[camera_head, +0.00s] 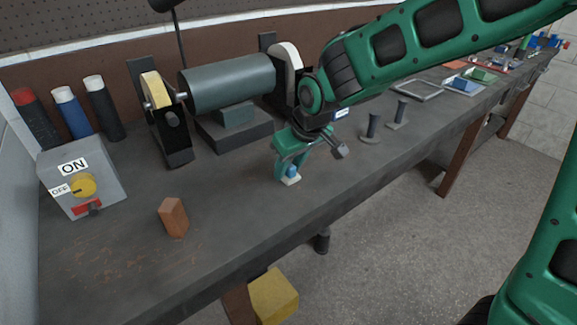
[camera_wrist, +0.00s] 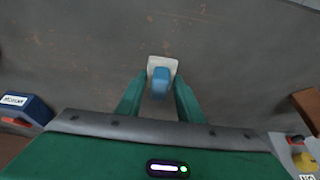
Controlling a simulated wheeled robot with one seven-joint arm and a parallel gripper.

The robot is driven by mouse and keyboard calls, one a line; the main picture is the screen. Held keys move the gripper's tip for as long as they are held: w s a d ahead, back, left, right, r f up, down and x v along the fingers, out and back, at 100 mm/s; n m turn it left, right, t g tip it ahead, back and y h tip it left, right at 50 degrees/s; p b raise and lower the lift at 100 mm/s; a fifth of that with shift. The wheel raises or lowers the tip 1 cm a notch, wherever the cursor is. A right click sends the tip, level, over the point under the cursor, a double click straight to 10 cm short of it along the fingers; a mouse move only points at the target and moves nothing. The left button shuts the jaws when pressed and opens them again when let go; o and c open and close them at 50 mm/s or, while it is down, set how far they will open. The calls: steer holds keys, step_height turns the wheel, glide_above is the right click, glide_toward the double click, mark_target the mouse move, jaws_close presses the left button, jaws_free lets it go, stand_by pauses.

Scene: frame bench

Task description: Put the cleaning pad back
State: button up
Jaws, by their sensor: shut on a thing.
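The cleaning pad (camera_head: 291,180) has a white base and a blue grip. My gripper (camera_head: 289,168) points down over the bench's front part and is shut on the pad's blue grip. In the wrist view the pad (camera_wrist: 161,65) sits between the two green fingers (camera_wrist: 159,88), its white base showing around the blue grip. The pad is at or just above the bench top; I cannot tell if it touches.
A bench grinder (camera_head: 228,83) stands behind, left of my gripper. A brown block (camera_head: 173,217) and grey switch box (camera_head: 110,170) are at left, with several bottles (camera_head: 70,112) behind. Two dark posts (camera_head: 372,126) stand to the right. The bench front (camera_head: 240,225) is clear.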

steer(key=o, duration=1)
steer(key=v, duration=1.2)
steer(key=shift+r, duration=0.1)
